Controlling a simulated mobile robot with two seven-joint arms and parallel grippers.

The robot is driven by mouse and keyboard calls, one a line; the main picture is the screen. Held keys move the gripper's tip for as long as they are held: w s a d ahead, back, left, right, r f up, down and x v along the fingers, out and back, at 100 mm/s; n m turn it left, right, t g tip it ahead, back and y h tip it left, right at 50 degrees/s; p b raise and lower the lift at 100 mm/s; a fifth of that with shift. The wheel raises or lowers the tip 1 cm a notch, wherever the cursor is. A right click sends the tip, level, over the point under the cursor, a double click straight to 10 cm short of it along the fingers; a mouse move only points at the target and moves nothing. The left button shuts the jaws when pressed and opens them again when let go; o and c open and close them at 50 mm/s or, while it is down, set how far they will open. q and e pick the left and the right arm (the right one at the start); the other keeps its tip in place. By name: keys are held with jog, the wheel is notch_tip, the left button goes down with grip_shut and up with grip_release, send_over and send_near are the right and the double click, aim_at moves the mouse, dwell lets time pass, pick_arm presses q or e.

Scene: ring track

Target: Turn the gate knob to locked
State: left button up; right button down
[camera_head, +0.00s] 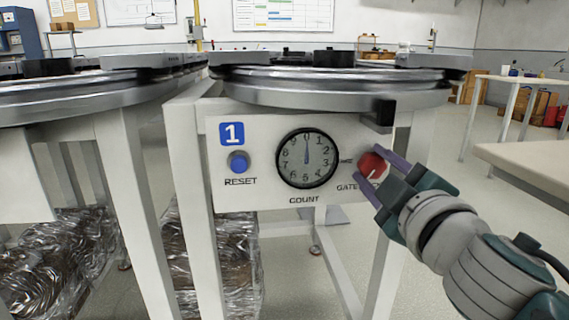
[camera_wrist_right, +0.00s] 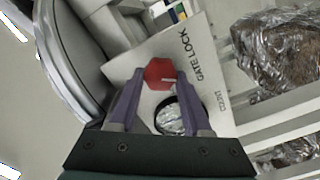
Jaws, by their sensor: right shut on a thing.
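The red gate knob (camera_head: 373,166) is on the right side of the white control panel (camera_head: 260,195), by the partly covered "GATE" lettering. In the right wrist view the red knob (camera_wrist_right: 160,76) sits between my fingertips, with the words "GATE LOCK" beside it. A pale pointer mark shows on the knob. My right gripper (camera_head: 376,175) comes in from the right and is shut on the knob, one purple finger on each side. In the right wrist view my right gripper (camera_wrist_right: 158,84) has its fingertips against the knob's sides. My left gripper is not in view.
The panel also carries a blue RESET button (camera_head: 238,162) and a round COUNT dial (camera_head: 307,158). A metal ring track (camera_head: 330,95) overhangs the panel, with a dark block (camera_head: 384,112) beneath its edge. Wrapped bundles (camera_head: 60,265) lie below at left.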

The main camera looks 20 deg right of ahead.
jog(key=n, duration=0.3)
jog(key=shift+n, duration=1.9)
jog(key=shift+c, duration=1.7)
grip_release()
jog(key=shift+f, duration=0.1)
